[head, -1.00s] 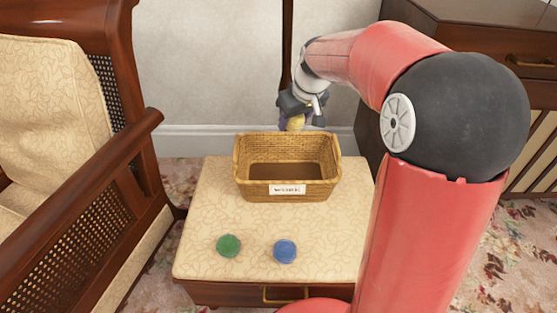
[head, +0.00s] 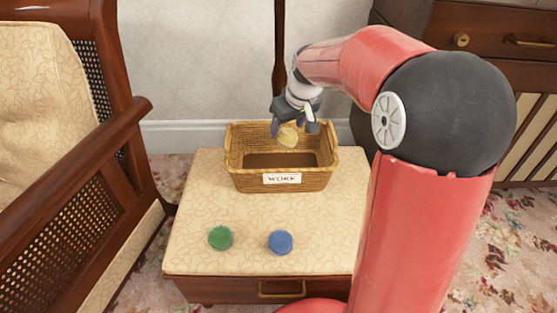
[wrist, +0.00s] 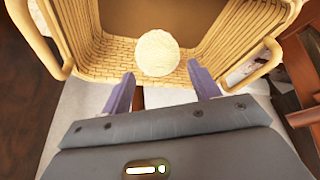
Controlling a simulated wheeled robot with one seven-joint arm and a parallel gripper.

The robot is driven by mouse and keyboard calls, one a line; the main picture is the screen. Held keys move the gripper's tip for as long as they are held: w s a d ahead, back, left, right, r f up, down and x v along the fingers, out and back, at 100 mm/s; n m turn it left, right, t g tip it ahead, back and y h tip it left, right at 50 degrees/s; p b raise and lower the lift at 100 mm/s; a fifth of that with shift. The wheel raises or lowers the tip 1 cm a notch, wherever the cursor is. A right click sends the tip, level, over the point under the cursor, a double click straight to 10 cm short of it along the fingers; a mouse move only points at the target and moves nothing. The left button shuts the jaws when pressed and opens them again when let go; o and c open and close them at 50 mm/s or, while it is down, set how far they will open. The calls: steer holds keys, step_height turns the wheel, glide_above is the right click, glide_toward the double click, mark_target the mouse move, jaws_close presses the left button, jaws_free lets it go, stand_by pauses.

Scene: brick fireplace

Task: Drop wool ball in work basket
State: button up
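The pale yellow wool ball (head: 288,137) shows at the back of the basket's opening, just below my gripper's fingers. In the wrist view the ball (wrist: 157,53) is beyond the fingertips, with a gap on each side. My gripper (head: 293,130) is open above the basket's back part; its two purple-grey fingers are spread in the wrist view (wrist: 163,86). The ball seems clear of both fingers and in the air. The wicker work basket (head: 240,178), with a WORK label, stands upright on the cushioned stool (head: 200,205).
A green ball (head: 220,238) and a blue ball (head: 280,242) lie on the stool in front of the basket. A wooden armchair (head: 90,190) stands at the left. A dark wooden cabinet (head: 480,50) stands at the back right. A wall is behind.

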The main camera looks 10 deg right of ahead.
steer(key=shift+o, duration=1.2)
steer(key=a+p+v, duration=0.1)
steer(key=v, duration=0.6)
steer(key=shift+d+r+p, duration=0.35)
steer(key=shift+d, duration=0.2)
steer(key=shift+s, duration=0.15)
